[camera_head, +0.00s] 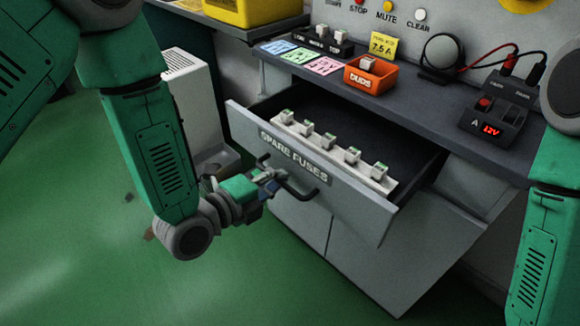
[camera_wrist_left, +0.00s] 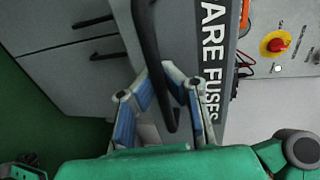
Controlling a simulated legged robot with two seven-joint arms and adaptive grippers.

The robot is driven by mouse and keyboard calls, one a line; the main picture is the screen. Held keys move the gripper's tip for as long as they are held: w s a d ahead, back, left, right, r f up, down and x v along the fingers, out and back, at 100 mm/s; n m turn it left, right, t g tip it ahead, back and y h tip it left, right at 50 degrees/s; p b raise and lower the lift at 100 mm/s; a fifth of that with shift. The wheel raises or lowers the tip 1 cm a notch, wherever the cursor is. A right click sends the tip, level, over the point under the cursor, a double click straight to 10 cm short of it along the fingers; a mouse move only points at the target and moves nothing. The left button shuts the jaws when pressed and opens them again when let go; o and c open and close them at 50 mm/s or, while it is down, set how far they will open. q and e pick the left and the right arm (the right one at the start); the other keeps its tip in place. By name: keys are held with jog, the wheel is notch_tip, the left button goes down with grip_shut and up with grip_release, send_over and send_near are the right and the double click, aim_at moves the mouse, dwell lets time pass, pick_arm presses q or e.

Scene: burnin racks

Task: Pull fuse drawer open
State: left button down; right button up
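The fuse drawer (camera_head: 350,205), a grey front labelled "SPARE FUSES", stands pulled out from the bench in the head view. Its inside shows, with a white strip of several fuses (camera_head: 330,150). Its black bar handle (camera_head: 302,192) also shows in the left wrist view (camera_wrist_left: 152,45). My left gripper (camera_head: 272,180) is at the left part of the handle. In the left wrist view its fingertips (camera_wrist_left: 156,72) lie on either side of the bar, close against it. My right forearm shows at the right edge of the head view; its gripper is out of view.
The bench top (camera_head: 425,110) carries an orange "DUDS" bin (camera_head: 370,77), coloured cards, a round black device (camera_head: 441,55) and a meter with a red display (camera_head: 493,118). Grey cabinet doors (camera_head: 350,250) are below the drawer. Green floor at the left is mostly clear.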

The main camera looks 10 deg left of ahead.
pick_arm(q)
jog(key=shift+s+f, duration=0.25)
jog(key=shift+s, duration=0.4)
jog(key=shift+s+a, duration=0.2)
jog(key=shift+a, duration=0.3)
jog(key=c, duration=1.6)
grip_release()
jog(key=shift+w+d, duration=0.1)
jog(key=shift+d, duration=0.1)
jog(key=shift+d+r, duration=0.1)
jog(key=shift+d, duration=0.05)
jog(key=v, duration=0.7)
